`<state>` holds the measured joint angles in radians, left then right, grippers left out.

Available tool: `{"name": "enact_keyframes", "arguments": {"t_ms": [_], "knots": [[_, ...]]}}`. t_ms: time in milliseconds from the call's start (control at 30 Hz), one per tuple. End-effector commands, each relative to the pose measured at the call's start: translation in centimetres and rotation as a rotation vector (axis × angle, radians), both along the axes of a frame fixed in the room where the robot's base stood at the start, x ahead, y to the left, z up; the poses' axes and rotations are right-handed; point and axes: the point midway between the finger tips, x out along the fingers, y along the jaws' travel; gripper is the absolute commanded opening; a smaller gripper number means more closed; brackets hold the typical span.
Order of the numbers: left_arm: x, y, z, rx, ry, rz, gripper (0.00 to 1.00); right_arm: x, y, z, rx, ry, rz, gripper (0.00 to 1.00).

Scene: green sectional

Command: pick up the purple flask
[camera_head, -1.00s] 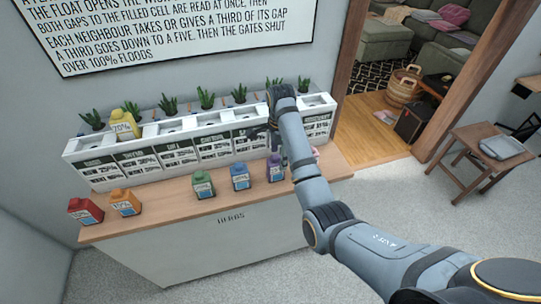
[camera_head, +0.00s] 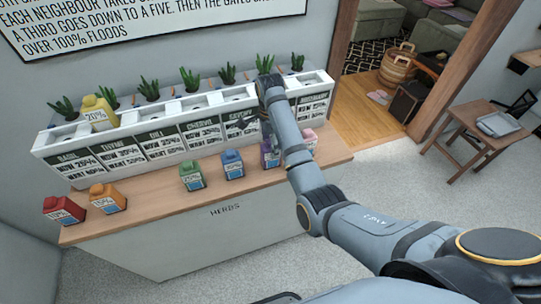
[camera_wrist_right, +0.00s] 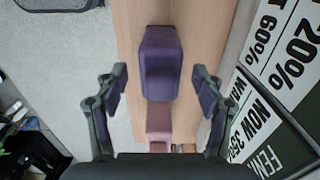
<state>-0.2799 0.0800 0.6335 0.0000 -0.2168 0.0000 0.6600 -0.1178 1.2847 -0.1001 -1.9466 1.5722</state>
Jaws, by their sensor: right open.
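The purple flask (camera_head: 267,157) stands on the wooden ledge in front of the white planter, partly hidden by my right arm in the head view. In the right wrist view the purple flask (camera_wrist_right: 160,62) lies between the two spread fingers, near their tips, with a gap on either side. My right gripper (camera_wrist_right: 159,76) is open and empty. In the head view the fingers are mostly hidden by the arm, close by the purple flask. My left gripper is not in view.
A pink flask (camera_head: 309,139) stands right of the purple one; blue (camera_head: 232,165) and green (camera_head: 191,176) flasks stand to its left. Orange (camera_head: 107,198) and red (camera_head: 64,210) flasks are at the far left. A yellow flask (camera_head: 95,114) sits in the planter (camera_head: 60,137).

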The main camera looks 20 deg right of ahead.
Motion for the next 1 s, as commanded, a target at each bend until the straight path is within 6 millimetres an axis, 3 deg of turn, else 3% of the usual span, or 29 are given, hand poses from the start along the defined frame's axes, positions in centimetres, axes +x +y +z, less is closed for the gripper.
{"name": "enact_keyframes", "arguments": {"t_ms": [200,433,900,1000], "knots": [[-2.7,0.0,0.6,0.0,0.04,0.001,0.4,0.0,-0.1,-3.0,0.0,0.002,0.0,0.69],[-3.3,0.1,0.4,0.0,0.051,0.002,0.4,0.0,-0.1,-3.3,0.0,-0.001,0.0,0.69],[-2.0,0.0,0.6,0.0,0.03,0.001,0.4,0.0,-0.1,-3.3,0.0,-0.001,0.0,0.06],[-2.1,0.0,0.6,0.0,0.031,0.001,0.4,0.0,-0.1,-3.3,0.0,-0.001,0.0,0.03]]}}
